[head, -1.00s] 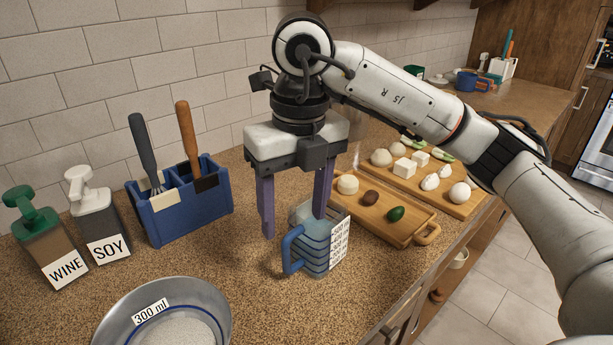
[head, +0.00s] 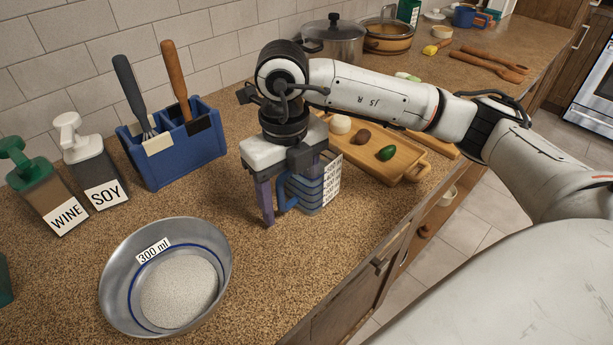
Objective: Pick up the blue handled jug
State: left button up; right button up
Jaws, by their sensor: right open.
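The blue handled jug (head: 309,189) stands upright on the brown counter, with blue bands and a white printed label on its right side. Its blue handle (head: 282,191) faces left. My right gripper (head: 292,200) is open, pointing down, and low over the jug. One finger is to the left of the handle. The other finger is by the jug's upper part and partly hidden, so I cannot tell whether it touches. The gripper body covers the jug's top. My left gripper is not in view.
A metal bowl (head: 118,285) labelled 300 ml stands at the front left. A blue utensil holder (head: 180,160), a SOY bottle (head: 97,178) and a WINE bottle (head: 42,195) stand along the wall. A wooden tray (head: 405,170) is behind and right of the jug. Counter in front is clear.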

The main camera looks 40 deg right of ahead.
grip_shut()
dwell(0.3)
jog(key=shift+r, duration=0.2)
jog(key=shift+r, duration=4.7)
jog(key=shift+r, duration=0.1)
jog(key=c, duration=0.7)
grip_release()
grip_shut()
